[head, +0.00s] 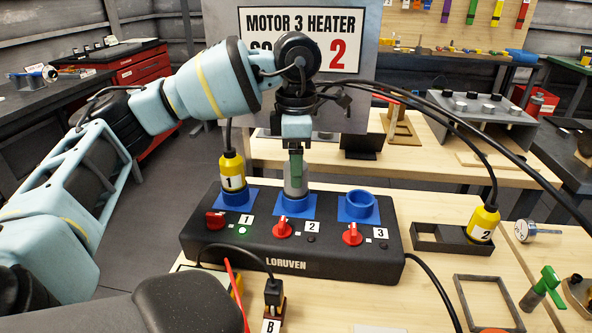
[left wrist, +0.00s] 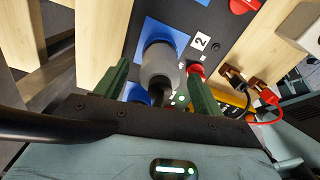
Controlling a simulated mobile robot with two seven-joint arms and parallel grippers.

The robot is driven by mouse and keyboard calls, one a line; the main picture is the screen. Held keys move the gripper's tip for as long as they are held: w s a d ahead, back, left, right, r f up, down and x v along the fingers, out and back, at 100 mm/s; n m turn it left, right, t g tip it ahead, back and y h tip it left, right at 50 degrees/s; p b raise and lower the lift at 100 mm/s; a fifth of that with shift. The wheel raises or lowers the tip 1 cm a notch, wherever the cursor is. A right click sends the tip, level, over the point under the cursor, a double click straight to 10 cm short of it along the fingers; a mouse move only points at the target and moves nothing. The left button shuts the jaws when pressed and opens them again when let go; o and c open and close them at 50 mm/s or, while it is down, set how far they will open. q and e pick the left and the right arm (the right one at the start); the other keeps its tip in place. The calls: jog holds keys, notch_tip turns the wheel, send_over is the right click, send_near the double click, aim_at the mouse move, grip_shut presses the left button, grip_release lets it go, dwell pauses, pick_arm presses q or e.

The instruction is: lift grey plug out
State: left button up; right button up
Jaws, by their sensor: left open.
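The grey plug (head: 295,188) stands upright in the blue socket 2 (head: 297,207) of the black LORUVEN box (head: 300,248). My left gripper (head: 296,172) is above it, pointing down, with its green fingers at the plug's upper part. In the left wrist view, the open fingers (left wrist: 158,72) stand on either side of the grey plug (left wrist: 159,66), with gaps visible. The plug's cable end is partly hidden by the gripper. My right gripper is not in view.
Yellow plug 1 (head: 232,170) sits in socket 1 at the left, close to my left gripper. Socket 3 (head: 359,206) is empty. Yellow plug 2 (head: 483,222) stands in a black holder (head: 440,238) at the right. Black cables (head: 440,110) run across the upper right.

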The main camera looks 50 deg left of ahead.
pick_arm(q)
notch_tip(320, 180, down, 2)
jog(key=c, duration=1.2)
jog(key=shift+o, duration=0.2)
jog(key=shift+r, duration=0.2)
jog(key=shift+r, duration=0.65)
jog(key=shift+s+d+r, duration=0.1)
jog(key=shift+d+r, duration=0.1)
jog(key=shift+r, duration=0.85)
jog(key=s+d+r, duration=0.1)
jog(key=s+d, duration=0.8)
jog(key=d, duration=0.3)
jog(key=shift+s+r+b, duration=0.15)
jog(key=shift+s+b, duration=0.2)
jog(key=shift+s, duration=0.05)
